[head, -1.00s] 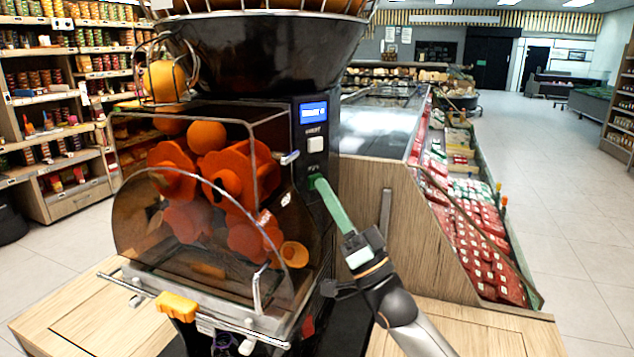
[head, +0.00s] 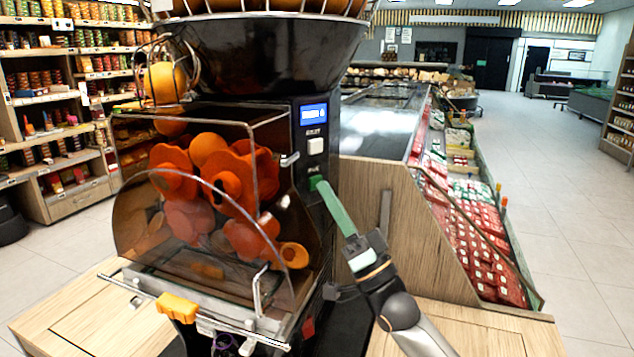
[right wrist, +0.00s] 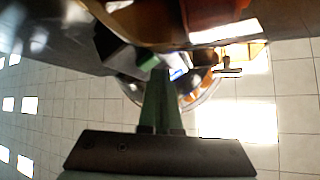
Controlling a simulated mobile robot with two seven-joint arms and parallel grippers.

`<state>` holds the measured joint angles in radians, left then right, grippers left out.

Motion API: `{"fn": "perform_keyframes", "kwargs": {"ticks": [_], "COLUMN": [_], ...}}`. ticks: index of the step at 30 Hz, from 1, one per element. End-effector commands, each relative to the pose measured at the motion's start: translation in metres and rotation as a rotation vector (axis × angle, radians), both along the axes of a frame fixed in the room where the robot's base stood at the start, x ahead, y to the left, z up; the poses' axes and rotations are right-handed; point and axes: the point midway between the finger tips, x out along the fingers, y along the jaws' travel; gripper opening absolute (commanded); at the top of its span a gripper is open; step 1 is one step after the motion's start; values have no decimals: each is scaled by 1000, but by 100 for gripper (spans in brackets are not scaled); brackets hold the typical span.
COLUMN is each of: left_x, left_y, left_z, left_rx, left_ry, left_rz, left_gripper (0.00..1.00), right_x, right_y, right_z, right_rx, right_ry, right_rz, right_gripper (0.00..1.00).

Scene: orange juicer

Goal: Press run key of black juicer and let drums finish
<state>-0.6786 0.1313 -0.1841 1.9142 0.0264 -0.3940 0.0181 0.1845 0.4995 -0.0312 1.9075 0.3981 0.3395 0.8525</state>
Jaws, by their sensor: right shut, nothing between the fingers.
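The black juicer (head: 270,60) stands in the middle of the head view, with orange-red drums (head: 240,175) behind its clear curved cover (head: 140,215). On its right panel are a lit blue display (head: 313,114), a white key (head: 316,146) and, below it, a small label. My right gripper (head: 319,184) is shut and empty, its green fingers reaching up-left to the panel just under that label. The fingertips appear to touch the run key there, which they mostly hide. In the right wrist view, the green fingers (right wrist: 162,100) point at the dark machine. My left gripper is not in view.
A wire guide (head: 165,75) holds an orange at the upper left. A wooden-sided display case (head: 375,220) with red packs stands close on the right. Shelves (head: 50,100) are at the left; open floor lies at the far right.

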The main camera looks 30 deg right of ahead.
Motion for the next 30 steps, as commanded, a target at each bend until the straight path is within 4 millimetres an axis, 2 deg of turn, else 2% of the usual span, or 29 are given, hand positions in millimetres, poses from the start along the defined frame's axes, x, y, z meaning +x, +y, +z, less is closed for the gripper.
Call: {"fn": "perform_keyframes", "kwargs": {"ticks": [4, 14, 30], "left_x": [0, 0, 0], "left_y": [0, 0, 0], "left_z": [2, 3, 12], "left_rx": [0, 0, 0], "left_ry": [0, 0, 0], "left_rz": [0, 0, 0], "left_gripper": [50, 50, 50], "right_x": [-7, -9, -54], "right_y": [-1, -1, -10], "right_z": [0, 0, 0], "right_rx": [-1, 0, -1], "right_ry": [0, -1, 1], "right_rz": [0, 1, 0], "right_gripper": [0, 0, 0]}}
